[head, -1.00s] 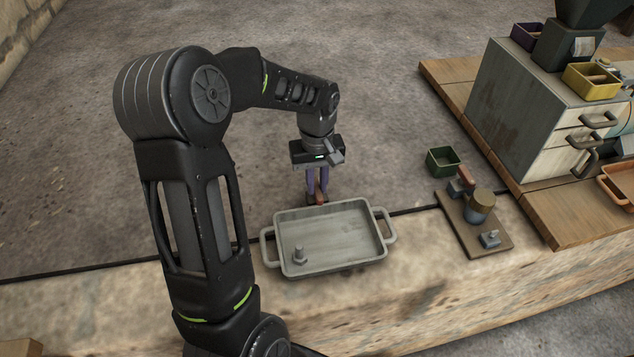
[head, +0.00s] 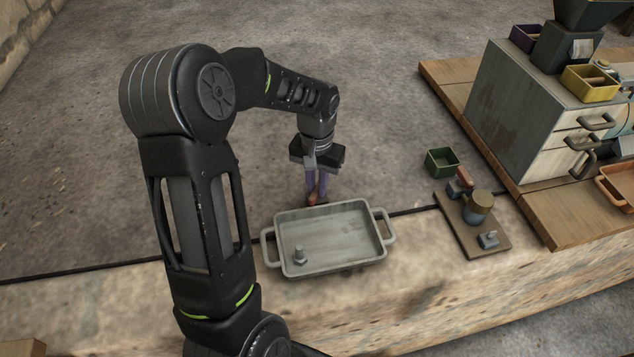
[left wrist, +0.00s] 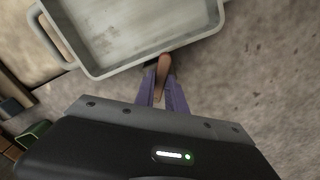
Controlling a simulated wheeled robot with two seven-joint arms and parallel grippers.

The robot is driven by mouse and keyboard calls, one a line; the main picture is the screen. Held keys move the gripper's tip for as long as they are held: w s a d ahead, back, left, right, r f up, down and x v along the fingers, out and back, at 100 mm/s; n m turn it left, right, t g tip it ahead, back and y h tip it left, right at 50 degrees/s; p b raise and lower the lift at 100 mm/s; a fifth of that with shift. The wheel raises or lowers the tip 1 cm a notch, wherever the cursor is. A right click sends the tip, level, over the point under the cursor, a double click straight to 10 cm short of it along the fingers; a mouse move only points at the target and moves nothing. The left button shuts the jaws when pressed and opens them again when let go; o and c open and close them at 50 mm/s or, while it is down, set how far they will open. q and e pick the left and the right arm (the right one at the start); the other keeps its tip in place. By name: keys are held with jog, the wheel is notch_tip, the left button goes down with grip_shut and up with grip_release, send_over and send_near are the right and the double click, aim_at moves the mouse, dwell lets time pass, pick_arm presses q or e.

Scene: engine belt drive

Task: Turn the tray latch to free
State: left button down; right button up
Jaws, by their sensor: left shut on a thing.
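My left gripper (head: 315,196), with purple fingers, points down just behind the tray's far edge. It is shut on a reddish-brown latch (head: 311,199). In the left wrist view the latch (left wrist: 163,68) sits between the fingertips, against or very near the tray's rim (left wrist: 130,68); its mounting is hidden. My right gripper is not in view.
A grey drawer cabinet (head: 530,110) stands on a wooden bench at right. The ledge in front of the tray is clear.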

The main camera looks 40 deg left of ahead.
aim_at(317, 188)
pick_arm(q)
jog(key=m, duration=0.5)
jog(key=shift+m+p, duration=0.3)
jog(key=shift+p, duration=0.1)
jog(key=m, duration=0.5)
jog(key=shift+p, duration=0.4)
jog(key=shift+m, duration=0.3)
jog(key=c, duration=1.4)
grip_release()
jog(key=shift+r, duration=0.1)
jog(key=shift+r, duration=3.8)
